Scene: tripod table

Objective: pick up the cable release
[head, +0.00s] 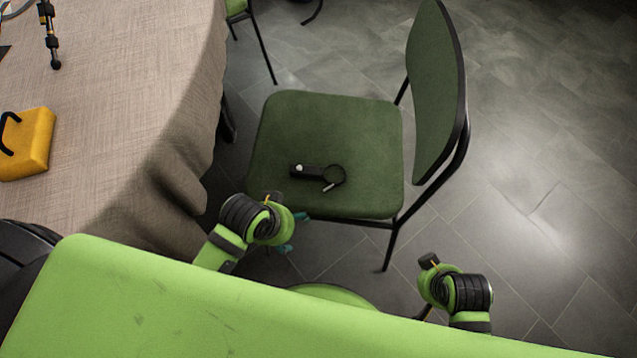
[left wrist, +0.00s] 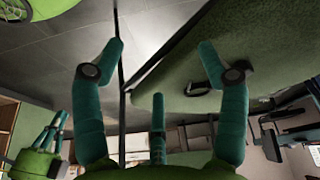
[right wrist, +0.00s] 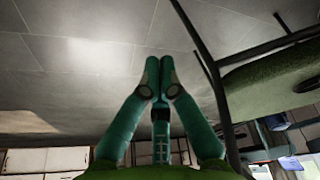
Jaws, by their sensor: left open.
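The cable release (head: 318,173), a small black body with a pale button and a looped black part, lies on the green chair seat (head: 290,120) near its front edge. In the left wrist view the cable release (left wrist: 235,76) shows on the seat, partly hidden behind a fingertip. My left gripper (head: 293,232) is just off the front edge of the seat, apart from the cable release. Its teal fingers are spread with nothing between them in the left wrist view (left wrist: 160,50). My right gripper (right wrist: 160,66) has its fingertips together, empty, beside the chair; its fingers are hidden in the head view.
A cloth-covered table (head: 130,80) stands at the left, with a yellow block with a black handle (head: 35,142) and a black rod (head: 50,40) on it. The chair's backrest (head: 432,90) rises on the right. Tiled floor (head: 550,130) is free farther right.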

